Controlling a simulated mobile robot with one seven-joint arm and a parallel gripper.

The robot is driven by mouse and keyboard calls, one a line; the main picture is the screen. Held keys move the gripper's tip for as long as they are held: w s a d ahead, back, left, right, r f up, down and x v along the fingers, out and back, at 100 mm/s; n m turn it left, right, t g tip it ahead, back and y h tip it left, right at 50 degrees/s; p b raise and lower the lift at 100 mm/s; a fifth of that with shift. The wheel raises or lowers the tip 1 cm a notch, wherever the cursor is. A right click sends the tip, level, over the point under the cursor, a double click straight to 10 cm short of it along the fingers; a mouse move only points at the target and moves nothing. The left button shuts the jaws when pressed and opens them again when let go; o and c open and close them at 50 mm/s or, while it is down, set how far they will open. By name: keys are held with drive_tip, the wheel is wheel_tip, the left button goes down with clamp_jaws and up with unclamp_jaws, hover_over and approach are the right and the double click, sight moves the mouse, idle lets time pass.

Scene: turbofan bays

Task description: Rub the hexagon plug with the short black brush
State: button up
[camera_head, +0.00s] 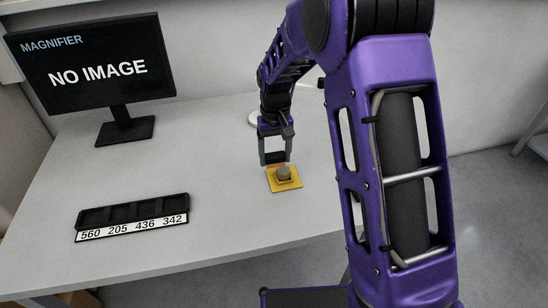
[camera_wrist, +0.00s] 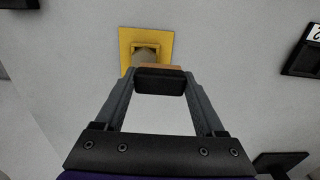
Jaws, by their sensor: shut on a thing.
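My gripper (camera_head: 274,158) is shut on the short black brush (camera_wrist: 160,80), which lies crosswise between the fingertips with a tan strip along its far side. In the head view, the brush is a small dark bar between the fingers. The hexagon plug (camera_head: 283,173) is grey and sits on a yellow square holder (camera_head: 291,185) on the table. In the wrist view the plug (camera_wrist: 146,54) is just beyond the brush, partly hidden by it. The brush is very close to the plug; I cannot tell whether they touch.
A black compartment tray (camera_head: 132,212) labelled 560, 205, 436, 342 lies at the left front. A black monitor (camera_head: 92,62) reading "NO IMAGE" stands at the back left. The grey table (camera_head: 200,150) is clear between tray and holder. The table's front edge is near the holder.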

drive_tip(key=shift+r+p, duration=1.65)
drive_tip(key=shift+r, duration=0.9)
drive_tip(key=shift+a, duration=0.1)
